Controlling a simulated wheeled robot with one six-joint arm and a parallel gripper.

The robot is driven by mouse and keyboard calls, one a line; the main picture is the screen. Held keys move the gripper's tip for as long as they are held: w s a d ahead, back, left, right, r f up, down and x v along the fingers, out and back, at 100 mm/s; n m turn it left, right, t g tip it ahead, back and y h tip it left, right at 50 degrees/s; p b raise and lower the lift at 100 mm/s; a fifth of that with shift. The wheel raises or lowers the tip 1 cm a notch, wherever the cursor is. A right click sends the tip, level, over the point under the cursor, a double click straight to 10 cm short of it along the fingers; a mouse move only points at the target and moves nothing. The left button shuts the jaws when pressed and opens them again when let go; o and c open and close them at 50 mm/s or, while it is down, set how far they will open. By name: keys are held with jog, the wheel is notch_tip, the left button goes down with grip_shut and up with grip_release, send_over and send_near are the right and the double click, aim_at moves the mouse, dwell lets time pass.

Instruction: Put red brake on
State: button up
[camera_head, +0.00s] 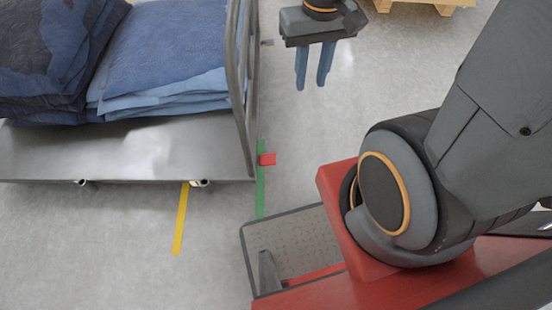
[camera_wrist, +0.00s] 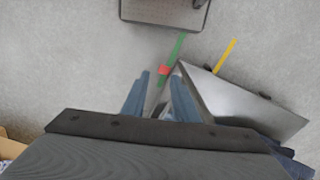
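The red brake (camera_head: 267,159) is a small red block at the near right corner of a metal cart (camera_head: 150,150), beside the cart's upright end frame. In the wrist view the red brake (camera_wrist: 164,70) shows beyond my fingertips, at the cart's corner. My gripper (camera_head: 313,84) is at the top of the head view, to the right of the cart and apart from the brake. Its two blue fingers point down and stand apart with nothing between them. The gripper also shows in the wrist view (camera_wrist: 158,84). How the brake joins the cart is too small to tell.
Folded blue cloths (camera_head: 165,50) lie stacked on the cart. A green floor strip (camera_head: 260,195) and a yellow strip (camera_head: 181,220) mark the grey floor. A wooden pallet (camera_head: 425,4) is at the top right. Floor between gripper and brake is clear.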

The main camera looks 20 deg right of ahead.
jog(key=w+d+f+n+b, duration=0.1)
jog(key=w+f+b, duration=0.1)
jog(key=w+f, duration=0.1)
jog(key=w+d+f+n+h+b, duration=0.1)
jog(key=w+d+f+b, duration=0.1)
jog(key=f, duration=0.3)
jog(key=w+d+f+n+t+b, duration=0.1)
jog(key=w+f+b, duration=0.2)
jog(key=w+f, duration=0.1)
jog(key=shift+d+f+h+b, duration=0.4)
jog(key=shift+f, duration=0.05)
grip_shut()
jog(key=w+f+n+t+b, duration=0.1)
jog(key=w+f+n+b, duration=0.55)
jog(key=f, duration=0.75)
jog(key=w+a+f+n+y+b, duration=0.1)
jog(key=f+b, duration=0.5)
jog(key=f, duration=0.6)
jog(key=w+a+f+n+g+y+b, duration=0.1)
jog(key=w+a+f+n+y+b, duration=0.1)
jog(key=f, duration=1.1)
jog(key=a+n+y+b, duration=0.1)
jog(key=a+n+b, duration=0.1)
jog(key=a+b, duration=0.1)
jog(key=shift+w+a+f+b, duration=0.15)
jog(key=shift+w+f+b, duration=0.05)
jog(key=shift+b, duration=0.5)
jog(key=shift+n, duration=0.25)
